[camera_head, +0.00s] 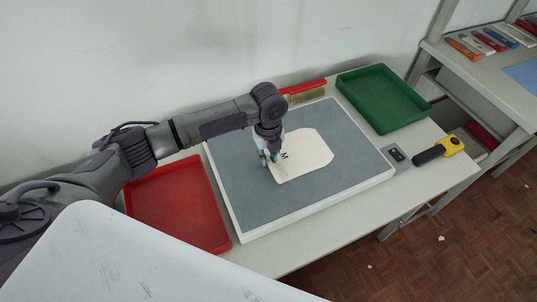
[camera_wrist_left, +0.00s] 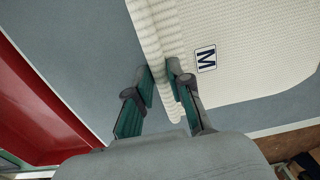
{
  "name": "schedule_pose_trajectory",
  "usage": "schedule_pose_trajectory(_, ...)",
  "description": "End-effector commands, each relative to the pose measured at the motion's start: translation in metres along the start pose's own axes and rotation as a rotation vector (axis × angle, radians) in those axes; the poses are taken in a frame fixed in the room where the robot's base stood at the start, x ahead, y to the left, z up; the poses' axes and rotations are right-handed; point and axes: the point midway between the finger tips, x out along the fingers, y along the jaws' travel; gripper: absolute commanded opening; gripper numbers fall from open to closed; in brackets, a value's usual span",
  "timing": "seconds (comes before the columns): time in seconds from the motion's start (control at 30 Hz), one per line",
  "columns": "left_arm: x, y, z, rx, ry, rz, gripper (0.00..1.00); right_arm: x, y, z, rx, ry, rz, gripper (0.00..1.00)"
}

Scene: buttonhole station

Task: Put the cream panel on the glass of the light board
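The cream panel (camera_head: 303,156) lies over the grey glass of the light board (camera_head: 240,196), with its left end under my left gripper (camera_head: 267,160). It is a pale ribbed cloth with cut corners and a small "M" label, which also shows in the left wrist view (camera_wrist_left: 240,40). In that view my left gripper (camera_wrist_left: 160,72) has its two fingers close together, with the panel's raised left edge pinched between them. The rest of the panel looks flat on the glass. My right gripper is in neither view.
A red tray (camera_head: 180,205) stands left of the board and a green tray (camera_head: 384,98) at its back right. A yellow and black tool (camera_head: 440,150) lies to the right. A brush-like red item (camera_head: 305,90) stands behind the board.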

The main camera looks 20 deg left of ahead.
Motion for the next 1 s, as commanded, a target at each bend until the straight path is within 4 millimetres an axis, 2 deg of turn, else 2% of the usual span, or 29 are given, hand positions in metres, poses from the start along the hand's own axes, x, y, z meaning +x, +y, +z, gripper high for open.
schedule_pose_trajectory(0.03,0.000,0.000,0.000,0.000,0.000,0.000,0.31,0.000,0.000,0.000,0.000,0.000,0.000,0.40)
schedule_pose_trajectory(0.1,0.000,0.000,0.000,0.000,0.000,0.000,0.43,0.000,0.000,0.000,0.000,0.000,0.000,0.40)
schedule_pose_trajectory(0.37,-0.001,0.000,0.000,0.000,0.000,0.000,0.43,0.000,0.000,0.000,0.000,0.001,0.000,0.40)
schedule_pose_trajectory(0.53,-0.011,-0.001,0.001,-0.001,-0.002,-0.003,0.43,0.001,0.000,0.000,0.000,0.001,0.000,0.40)
schedule_pose_trajectory(1.0,-0.102,-0.001,0.001,-0.001,-0.001,-0.002,0.43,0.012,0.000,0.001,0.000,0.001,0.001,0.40)
